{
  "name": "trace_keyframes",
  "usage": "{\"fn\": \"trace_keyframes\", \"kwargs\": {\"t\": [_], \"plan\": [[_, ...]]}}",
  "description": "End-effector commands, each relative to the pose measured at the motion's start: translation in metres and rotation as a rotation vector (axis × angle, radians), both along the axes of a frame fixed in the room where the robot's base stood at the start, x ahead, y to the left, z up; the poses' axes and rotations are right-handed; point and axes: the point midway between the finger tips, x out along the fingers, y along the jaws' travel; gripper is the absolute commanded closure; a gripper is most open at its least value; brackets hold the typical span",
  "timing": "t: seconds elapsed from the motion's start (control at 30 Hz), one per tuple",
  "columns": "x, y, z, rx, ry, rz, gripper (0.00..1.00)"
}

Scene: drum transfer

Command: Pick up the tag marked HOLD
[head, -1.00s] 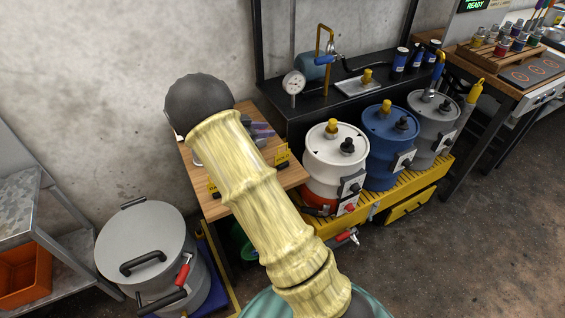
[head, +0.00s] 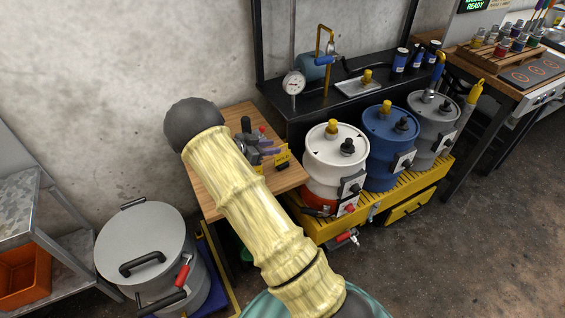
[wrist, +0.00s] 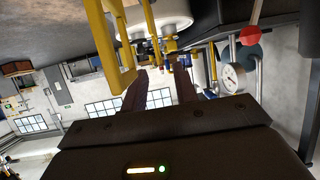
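Two small yellow tags show on the wooden table in the head view: one at the table's right side (head: 282,155) and one just beside my sleeved arm (head: 259,169). Their lettering is too small to read, so I cannot tell which says HOLD. My gripper (wrist: 160,72) shows in the wrist view with its two dark fingers apart and nothing between them. Yellow bars (wrist: 112,45) stand close by on its left; I cannot tell whether they belong to a tag.
Grey and purple hardware stands on the wooden table (head: 207,191). White (head: 322,165), blue (head: 380,150) and grey drums stand right of it on a yellow platform. A black bench (head: 300,118) with a gauge is behind. A lidded grey drum (head: 145,235) stands at left.

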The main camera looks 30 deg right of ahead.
Motion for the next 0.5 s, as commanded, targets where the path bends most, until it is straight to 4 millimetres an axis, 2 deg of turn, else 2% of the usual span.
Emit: {"fn": "trace_keyframes", "kwargs": {"t": [0.3, 0.5], "plan": [[0.005, -0.045, -0.018, -0.002, 0.000, -0.001, 0.71], [0.007, -0.051, -0.021, 0.000, -0.001, 0.001, 0.71]]}}
